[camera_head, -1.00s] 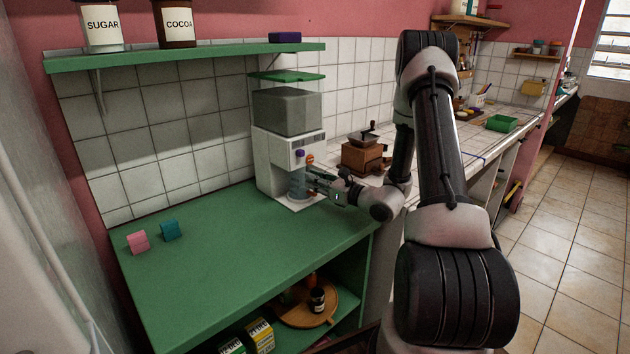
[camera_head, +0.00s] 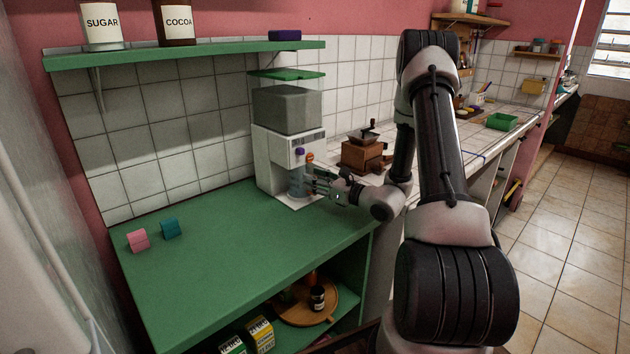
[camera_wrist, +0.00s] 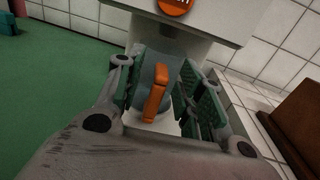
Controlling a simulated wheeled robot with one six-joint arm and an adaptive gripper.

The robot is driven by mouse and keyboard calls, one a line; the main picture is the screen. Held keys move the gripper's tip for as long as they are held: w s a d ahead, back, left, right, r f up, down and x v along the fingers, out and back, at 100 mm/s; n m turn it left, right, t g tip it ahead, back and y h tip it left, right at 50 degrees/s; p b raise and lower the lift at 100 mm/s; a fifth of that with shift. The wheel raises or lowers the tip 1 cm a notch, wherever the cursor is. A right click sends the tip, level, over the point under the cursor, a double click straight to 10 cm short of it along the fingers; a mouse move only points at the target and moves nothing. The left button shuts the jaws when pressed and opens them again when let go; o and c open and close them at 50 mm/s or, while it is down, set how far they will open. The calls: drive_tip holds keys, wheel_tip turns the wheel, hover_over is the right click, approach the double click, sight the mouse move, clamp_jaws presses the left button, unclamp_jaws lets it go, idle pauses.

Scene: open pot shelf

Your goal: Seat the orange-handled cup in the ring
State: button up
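The cup (camera_head: 296,185) is a grey-blue vessel standing upright under the spout of the white dispenser (camera_head: 268,165). In the wrist view the cup (camera_wrist: 174,62) is between my fingers, its orange handle (camera_wrist: 156,92) pointing towards me. My gripper (camera_wrist: 168,95) is open around the cup, with a green-padded finger on each side. In the head view my gripper (camera_head: 312,184) reaches in from the right at the cup's height. I cannot make out the ring or the underside of the cup, so I cannot tell how the cup sits in it.
The dispenser's orange knob (camera_wrist: 175,4) is just above the cup. A wooden grinder (camera_head: 363,152) stands close on the right. The green counter (camera_head: 225,240) is clear to the left, except for pink (camera_head: 137,241) and teal (camera_head: 170,229) blocks. A green shelf (camera_head: 200,56) runs above.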

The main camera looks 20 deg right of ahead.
drive_tip(key=v, duration=1.1)
drive_tip(key=shift+s+d, duration=0.15)
drive_tip(key=shift+s, duration=0.15)
drive_tip(key=shift+f, duration=0.1)
drive_tip(key=s+a+f+g, duration=0.1)
drive_tip(key=s+a+f+n+g+y, duration=0.1)
drive_tip(key=s, duration=0.1)
drive_tip(key=s+a+f+n+g+y, duration=0.1)
drive_tip(key=shift+s+a, duration=0.3)
drive_tip(key=s+a+r+n+g, duration=0.2)
drive_tip(key=s+n+g, duration=0.5)
drive_tip(key=s, duration=0.2)
drive_tip(key=s+a+r+n+g, duration=0.2)
drive_tip(key=s+n+g, duration=0.4)
drive_tip(key=s+n, duration=0.3)
drive_tip(key=s+d+r+n+t+h, duration=0.1)
drive_tip(key=s+d+r+n+h, duration=0.15)
drive_tip(key=r+n+h, duration=0.35)
drive_tip(key=s+d+r+n+h, duration=0.1)
drive_tip(key=d+r+n+h, duration=0.25)
drive_tip(key=r, duration=0.35)
drive_tip(key=a+r+n+t, duration=0.3)
drive_tip(key=a+r, duration=0.1)
drive_tip(key=r, duration=0.1)
drive_tip(key=shift+r+t+h, duration=0.3)
drive_tip(key=shift+r+h, duration=0.05)
drive_tip(key=shift+h, duration=0.1)
